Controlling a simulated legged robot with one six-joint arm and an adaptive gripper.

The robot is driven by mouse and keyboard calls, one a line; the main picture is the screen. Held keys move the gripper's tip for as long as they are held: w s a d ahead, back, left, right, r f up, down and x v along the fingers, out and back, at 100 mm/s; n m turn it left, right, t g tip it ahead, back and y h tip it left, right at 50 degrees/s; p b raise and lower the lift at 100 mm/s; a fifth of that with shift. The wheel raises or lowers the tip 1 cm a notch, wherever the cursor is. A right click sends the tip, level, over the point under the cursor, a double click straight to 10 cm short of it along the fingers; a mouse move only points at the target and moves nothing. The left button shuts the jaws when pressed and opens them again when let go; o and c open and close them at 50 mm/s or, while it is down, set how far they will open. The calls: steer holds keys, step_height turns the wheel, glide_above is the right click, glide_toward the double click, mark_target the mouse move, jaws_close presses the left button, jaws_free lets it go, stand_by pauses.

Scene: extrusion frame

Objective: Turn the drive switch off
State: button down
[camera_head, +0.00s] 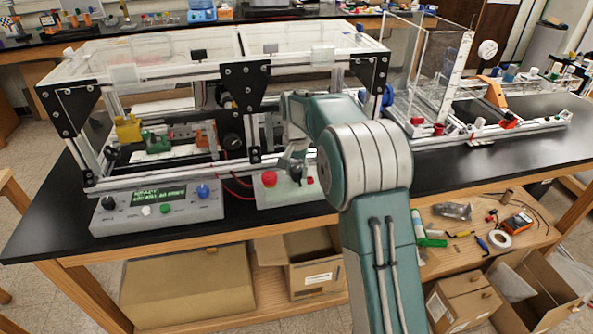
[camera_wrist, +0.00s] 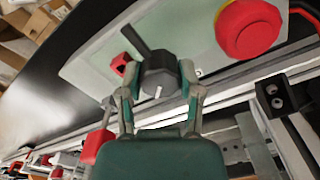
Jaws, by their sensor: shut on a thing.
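The drive switch (camera_wrist: 158,68) is a dark grey rotary knob with a long lever and a white mark, on a light panel (camera_wrist: 185,32). In the wrist view, its lever points to the upper left and its white mark points down toward my gripper. My gripper (camera_wrist: 158,84) has one finger on each side of the knob and is shut on it. In the head view, my gripper (camera_head: 297,163) is over the small control box (camera_head: 286,194) and covers part of the switch. The switch's labels cannot be read.
A red mushroom button (camera_wrist: 248,28) is close beside the switch, and a small red part (camera_wrist: 121,64) is on its other side. The extrusion frame (camera_head: 215,75) stands behind the box. A display console (camera_head: 156,208) is to the left.

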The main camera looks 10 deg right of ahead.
steer(key=shift+f+n, duration=0.1)
steer(key=shift+n, duration=0.2)
steer(key=n, duration=0.3)
steer(key=shift+n, duration=0.3)
steer(key=n, duration=0.4)
steer(key=shift+n, duration=0.3)
steer(key=n, duration=0.4)
steer(key=shift+d+f, duration=0.1)
steer(key=shift+n, duration=2.5)
steer(key=shift+c, duration=1.3)
jaws_free()
